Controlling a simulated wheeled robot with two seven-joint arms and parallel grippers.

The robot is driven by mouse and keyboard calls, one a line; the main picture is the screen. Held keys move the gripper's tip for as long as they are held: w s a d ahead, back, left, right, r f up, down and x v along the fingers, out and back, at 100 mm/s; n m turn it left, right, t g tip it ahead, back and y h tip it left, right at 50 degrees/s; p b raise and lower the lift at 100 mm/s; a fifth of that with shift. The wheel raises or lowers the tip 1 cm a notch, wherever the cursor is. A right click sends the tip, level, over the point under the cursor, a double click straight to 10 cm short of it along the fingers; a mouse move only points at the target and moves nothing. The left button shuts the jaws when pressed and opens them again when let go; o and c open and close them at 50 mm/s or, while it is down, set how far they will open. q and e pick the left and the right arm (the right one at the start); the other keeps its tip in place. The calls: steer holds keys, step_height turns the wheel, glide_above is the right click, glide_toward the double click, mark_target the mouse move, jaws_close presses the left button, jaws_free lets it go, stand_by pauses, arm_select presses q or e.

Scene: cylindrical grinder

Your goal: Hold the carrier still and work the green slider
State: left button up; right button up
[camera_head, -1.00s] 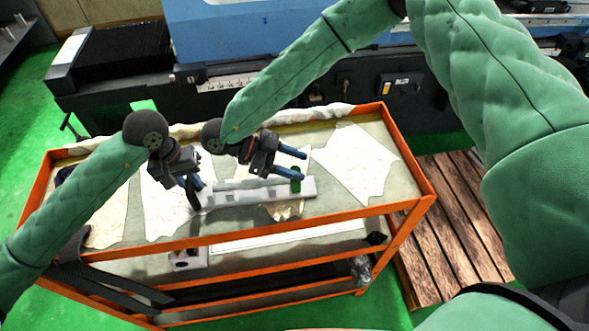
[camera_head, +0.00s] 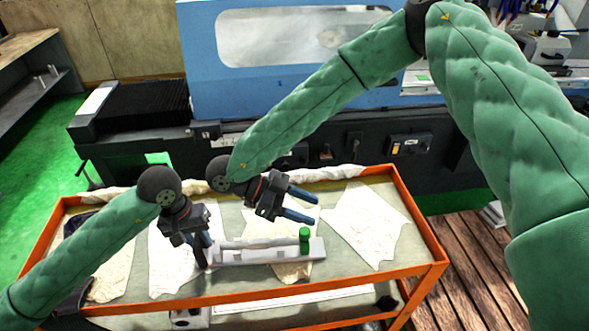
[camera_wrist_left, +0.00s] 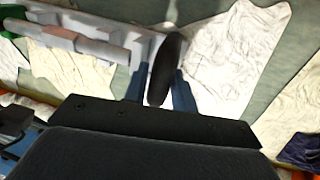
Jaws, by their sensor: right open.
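The carrier (camera_head: 268,255) is a long pale grey bar lying on the cart top, with a lighter rod along it. The green slider (camera_head: 305,241) stands upright near its right end. A black oval handle (camera_wrist_left: 166,68) is at the carrier's other end in the left wrist view. My left gripper (camera_head: 203,254) is at that end, its blue fingers shut on the handle from both sides. My right gripper (camera_head: 301,204) is open and empty, behind the green slider in the head view and apart from it. The carrier (camera_wrist_left: 85,30) also shows in the left wrist view.
The orange-rimmed cart (camera_head: 240,299) carries pale cloths, one (camera_head: 366,222) right of the carrier with free room around it. The blue grinder (camera_head: 212,60) stands behind the cart. A wooden pallet (camera_head: 463,265) lies at the right.

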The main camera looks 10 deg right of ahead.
arm_select(q)
steer(key=o, duration=0.4)
steer(key=shift+c, duration=0.2)
steer(key=shift+r, duration=0.1)
step_height(320, 180, up, 12)
steer(key=a, duration=0.2)
steer(key=shift+w+a+f, duration=0.15)
steer(key=shift+a+f, duration=0.05)
steer(key=shift+f, duration=0.05)
